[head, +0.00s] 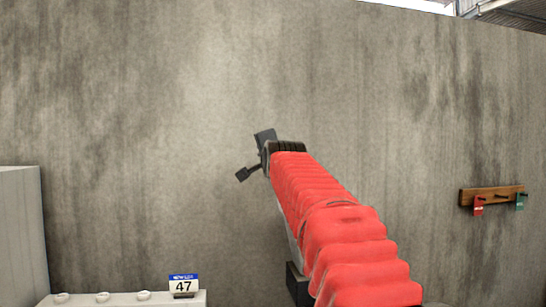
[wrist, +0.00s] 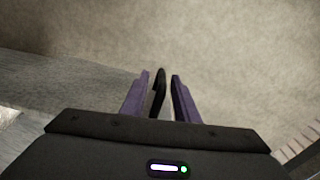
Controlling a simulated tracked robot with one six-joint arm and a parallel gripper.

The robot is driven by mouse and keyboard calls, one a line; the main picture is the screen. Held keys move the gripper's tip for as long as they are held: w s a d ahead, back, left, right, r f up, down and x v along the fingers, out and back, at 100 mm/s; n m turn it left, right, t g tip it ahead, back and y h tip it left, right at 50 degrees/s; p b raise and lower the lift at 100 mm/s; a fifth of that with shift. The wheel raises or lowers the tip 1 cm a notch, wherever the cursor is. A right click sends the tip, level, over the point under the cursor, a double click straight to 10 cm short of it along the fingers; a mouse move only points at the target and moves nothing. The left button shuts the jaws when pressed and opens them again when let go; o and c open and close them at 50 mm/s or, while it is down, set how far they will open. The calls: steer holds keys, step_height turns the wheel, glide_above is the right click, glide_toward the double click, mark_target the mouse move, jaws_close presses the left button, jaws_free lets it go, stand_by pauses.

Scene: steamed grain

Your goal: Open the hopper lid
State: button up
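No hopper or hopper lid can be made out in either view. My gripper (head: 254,155) is at the end of my red-sleeved arm, in front of the concrete wall in the head view. Its two dark finger parts stand apart there. In the wrist view my gripper (wrist: 161,76) shows two purple fingers with a gap between them. A thin dark curved piece (wrist: 158,92) stands in that gap, close to the left finger. I cannot tell whether it belongs to the gripper. No held object shows in the head view.
A concrete wall (head: 130,120) fills the background. A pale block (head: 20,235) stands at the left edge. A wooden peg rack (head: 491,194) with red and green tags hangs at right.

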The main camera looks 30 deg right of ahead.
steer(key=v, duration=1.3)
steer(key=shift+s, duration=0.4)
steer(key=shift+a, duration=0.1)
steer(key=shift+s, duration=0.1)
